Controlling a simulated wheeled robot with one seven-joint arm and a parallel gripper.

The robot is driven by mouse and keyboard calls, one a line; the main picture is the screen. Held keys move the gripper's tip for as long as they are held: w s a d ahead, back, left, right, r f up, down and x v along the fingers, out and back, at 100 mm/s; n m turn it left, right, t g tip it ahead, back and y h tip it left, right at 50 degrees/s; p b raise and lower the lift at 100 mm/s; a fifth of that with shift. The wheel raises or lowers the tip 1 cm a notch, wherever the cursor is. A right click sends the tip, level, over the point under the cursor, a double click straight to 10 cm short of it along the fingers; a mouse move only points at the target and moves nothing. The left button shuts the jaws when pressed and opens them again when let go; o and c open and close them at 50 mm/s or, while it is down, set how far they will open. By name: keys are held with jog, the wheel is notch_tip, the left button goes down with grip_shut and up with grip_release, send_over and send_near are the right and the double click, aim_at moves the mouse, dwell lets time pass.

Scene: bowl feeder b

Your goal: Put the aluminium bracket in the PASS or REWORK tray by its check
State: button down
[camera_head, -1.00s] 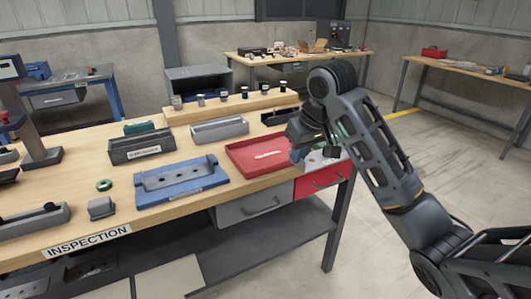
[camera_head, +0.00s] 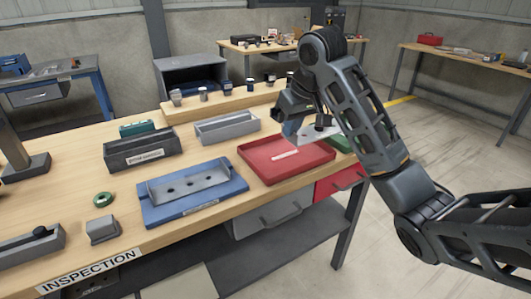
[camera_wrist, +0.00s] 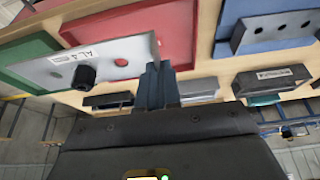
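A pale metal bracket (camera_wrist: 105,60), labelled "AL 4", is in my gripper (camera_wrist: 158,84). The fingers are shut on its right end in the wrist view. It has a black plug-like part through one hole and an open hole with red showing behind it. In the head view the bracket (camera_head: 316,133) hangs by my gripper (camera_head: 293,126), above the back right of the red tray (camera_head: 262,172). The green tray (camera_wrist: 34,61) lies beside the red one, partly hidden behind the bracket. The red tray's label is too small to read.
A blue fixture (camera_head: 225,190) with a grey holed piece (camera_head: 189,184) stands at front centre. A dark bin (camera_head: 141,152) and a grey bin (camera_head: 227,128) stand behind it. A green ring (camera_head: 102,199) and grey block (camera_head: 102,230) lie left. Several small parts line the rear shelf.

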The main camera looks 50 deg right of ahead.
jog(key=shift+w+a+f+p, duration=0.25)
jog(key=shift+w+a+f, duration=0.05)
jog(key=shift+w+f, duration=1.35)
jog(key=shift+w+a+f+p, duration=0.2)
jog(key=shift+w+a+f, duration=0.05)
jog(key=shift+w+f, duration=1.4)
jog(key=shift+w+a+f+p, duration=0.25)
jog(key=shift+w+a+f, duration=0.05)
jog(key=shift+w+f, duration=1.3)
jog(key=shift+s+f, duration=0.1)
jog(key=shift+f, duration=0.45)
jog(key=shift+f, duration=0.2)
jog(key=c, duration=1.7)
grip_release()
jog(key=o, duration=0.4)
jog(key=shift+c, duration=0.2)
jog(key=shift+r, duration=0.15)
